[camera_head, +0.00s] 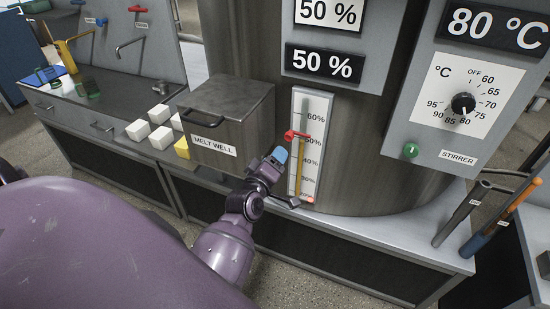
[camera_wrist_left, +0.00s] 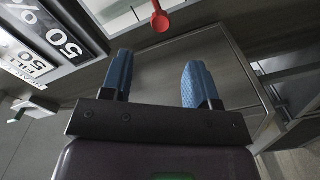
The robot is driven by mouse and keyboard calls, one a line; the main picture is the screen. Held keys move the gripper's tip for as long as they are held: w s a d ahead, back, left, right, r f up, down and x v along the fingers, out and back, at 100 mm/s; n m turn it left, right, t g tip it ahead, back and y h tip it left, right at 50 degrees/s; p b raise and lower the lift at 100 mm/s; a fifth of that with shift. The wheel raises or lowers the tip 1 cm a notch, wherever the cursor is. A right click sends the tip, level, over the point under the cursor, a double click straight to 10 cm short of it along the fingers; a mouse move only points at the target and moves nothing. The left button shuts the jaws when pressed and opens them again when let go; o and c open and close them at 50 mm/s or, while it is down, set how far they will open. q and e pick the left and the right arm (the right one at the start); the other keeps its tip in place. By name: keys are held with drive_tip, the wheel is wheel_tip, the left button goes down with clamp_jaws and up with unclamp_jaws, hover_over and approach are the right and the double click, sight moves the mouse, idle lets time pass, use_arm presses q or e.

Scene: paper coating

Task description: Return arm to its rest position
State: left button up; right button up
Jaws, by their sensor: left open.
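My left arm comes in across the lower middle of the head view, and its gripper (camera_head: 277,156) stands in front of the tank, close to the level gauge. In the left wrist view the two blue fingers of the gripper (camera_wrist_left: 157,78) are apart with nothing between them. A red lever (camera_head: 295,135) sits on the gauge just beyond the fingertips; it also shows in the wrist view (camera_wrist_left: 160,20), apart from the fingers. The gauge (camera_head: 321,110) has a percent scale and an amber column. My right gripper is in neither view.
The lidded MELT WELL box (camera_head: 240,100) stands left of the gripper, with white blocks (camera_head: 138,130) and a yellow block (camera_head: 182,148) beside it. Right are the stirrer panel (camera_head: 420,165) and rods in holders (camera_head: 462,220). Open floor (camera_head: 300,285) lies in front of the counter.

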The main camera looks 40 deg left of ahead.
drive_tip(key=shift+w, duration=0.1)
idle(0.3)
use_arm(q)
drive_tip(key=s+d+f+m+g+h, duration=0.2)
drive_tip(key=s+d+f+m, duration=0.2)
drive_tip(key=s+f+m, duration=0.3)
drive_tip(key=s+d+f+m+g+h, duration=0.2)
drive_tip(key=s+f+m, duration=0.6)
drive_tip(key=s, duration=0.4)
drive_tip(key=shift+s+d+g, duration=0.2)
drive_tip(key=shift+d+g, duration=0.6)
drive_tip(key=shift+d, duration=0.15)
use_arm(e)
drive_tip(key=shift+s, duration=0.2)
